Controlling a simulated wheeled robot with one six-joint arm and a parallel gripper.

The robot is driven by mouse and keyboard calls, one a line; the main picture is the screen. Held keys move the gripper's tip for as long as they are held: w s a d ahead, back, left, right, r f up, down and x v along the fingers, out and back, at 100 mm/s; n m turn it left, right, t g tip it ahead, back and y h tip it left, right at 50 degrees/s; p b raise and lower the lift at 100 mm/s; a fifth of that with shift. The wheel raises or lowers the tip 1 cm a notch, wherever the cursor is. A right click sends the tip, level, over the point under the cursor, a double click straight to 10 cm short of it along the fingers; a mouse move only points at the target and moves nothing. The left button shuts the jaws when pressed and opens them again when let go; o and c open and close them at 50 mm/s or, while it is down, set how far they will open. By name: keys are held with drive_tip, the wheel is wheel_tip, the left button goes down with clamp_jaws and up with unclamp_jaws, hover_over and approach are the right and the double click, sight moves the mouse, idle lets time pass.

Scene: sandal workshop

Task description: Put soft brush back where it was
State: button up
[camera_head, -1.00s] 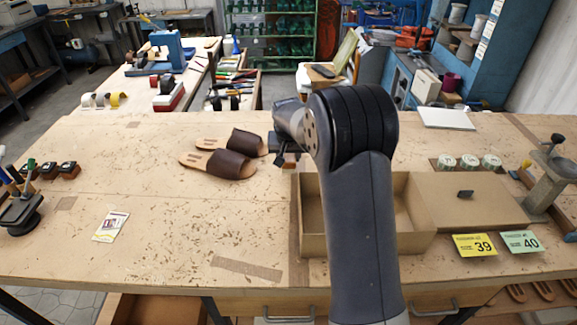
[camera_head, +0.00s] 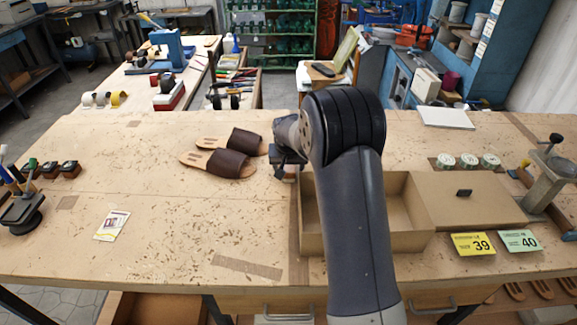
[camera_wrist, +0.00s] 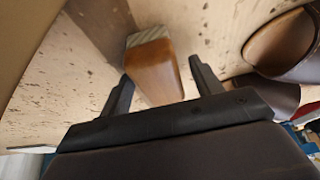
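In the wrist view a brush (camera_wrist: 153,68) with a smooth orange-brown wooden body and a pale ribbed end lies between the two fingers of my gripper (camera_wrist: 162,75). The fingers stand apart, with a gap showing on the right side of the brush and a narrower one on the left. The near part of the brush is hidden by the gripper body. In the head view my gripper (camera_head: 288,168) is low over the bench (camera_head: 160,215), right of the sandals and by the open box's left edge. The brush cannot be made out there.
A pair of brown sandals (camera_head: 232,164) lies just left of my gripper. An open cardboard box (camera_head: 418,245) stands to the right, partly behind my arm. Number cards (camera_head: 473,244) are right of it. A small packet (camera_head: 112,225) lies left; the front-left bench is mostly clear.

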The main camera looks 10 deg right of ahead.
drive_tip(key=shift+r, duration=0.1)
drive_tip(key=shift+s+r, duration=0.1)
drive_tip(key=shift+r, duration=0.4)
drive_tip(key=b+v, duration=0.2)
drive_tip(key=v, duration=0.9)
